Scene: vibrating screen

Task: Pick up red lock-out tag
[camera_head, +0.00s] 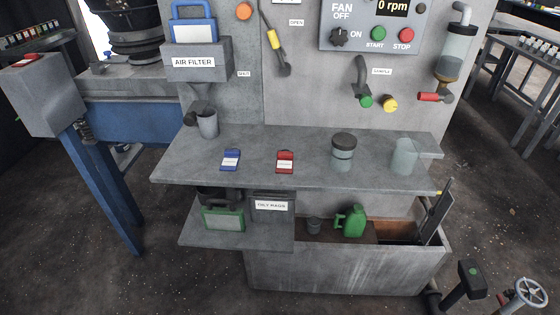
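The red lock-out tag (285,162) lies on the grey shelf (260,174), a little left of its middle. It has a white label across it. A blue tag (231,160) of similar shape lies to its left, apart from it. Neither of my grippers shows in the head view, and nothing touches the red tag.
On the same shelf stand a dark-lidded jar (343,152) and a clear container (404,156) to the right, and a grey cup (207,122) at the back left. A control panel (375,25) is above. The shelf's front strip is clear.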

